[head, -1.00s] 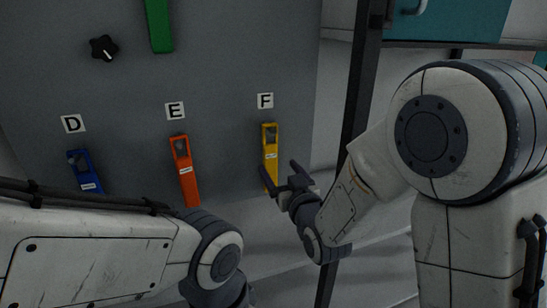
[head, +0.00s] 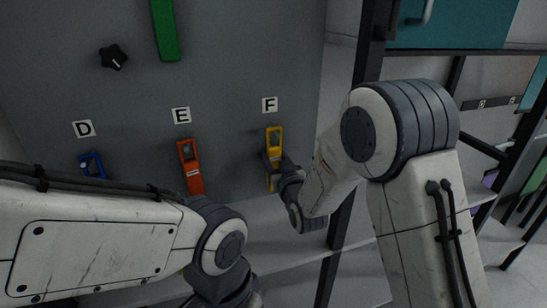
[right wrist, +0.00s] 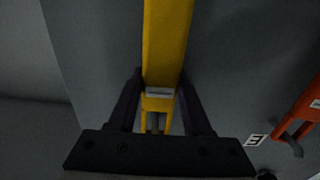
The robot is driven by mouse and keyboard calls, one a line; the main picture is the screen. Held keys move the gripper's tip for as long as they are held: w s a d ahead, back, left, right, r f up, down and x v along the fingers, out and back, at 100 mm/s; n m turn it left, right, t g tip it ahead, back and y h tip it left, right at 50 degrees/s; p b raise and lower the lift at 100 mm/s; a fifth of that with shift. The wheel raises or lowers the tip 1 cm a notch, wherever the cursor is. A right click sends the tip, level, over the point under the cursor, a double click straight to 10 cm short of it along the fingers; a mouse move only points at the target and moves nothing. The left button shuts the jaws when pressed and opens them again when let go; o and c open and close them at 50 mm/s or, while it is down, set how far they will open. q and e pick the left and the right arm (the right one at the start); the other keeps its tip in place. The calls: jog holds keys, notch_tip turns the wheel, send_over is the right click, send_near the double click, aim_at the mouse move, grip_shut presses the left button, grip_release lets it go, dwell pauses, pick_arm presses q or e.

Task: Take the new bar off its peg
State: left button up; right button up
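A yellow bar (head: 275,140) hangs upright on the grey panel (head: 225,75) under the F label. An orange bar (head: 189,165) hangs under E, and a blue bar (head: 92,165) under D is partly hidden by my left arm. Which bar is the new one is not marked legibly. My right gripper (head: 272,162) is at the yellow bar. In the right wrist view, its two dark fingers (right wrist: 160,98) lie on either side of the yellow bar (right wrist: 166,45), very close to it; whether they press on it is unclear. My left gripper is out of view.
A green bar (head: 165,32) and a black knob (head: 114,57) are higher on the panel. A dark frame post (head: 371,65) stands right of the panel, close to my right arm. The orange bar also shows in the right wrist view (right wrist: 308,104).

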grip_shut()
jog(key=shift+r, duration=0.1)
jog(key=shift+r, duration=0.1)
jog(key=shift+r+p, duration=0.3)
jog(key=shift+r, duration=0.4)
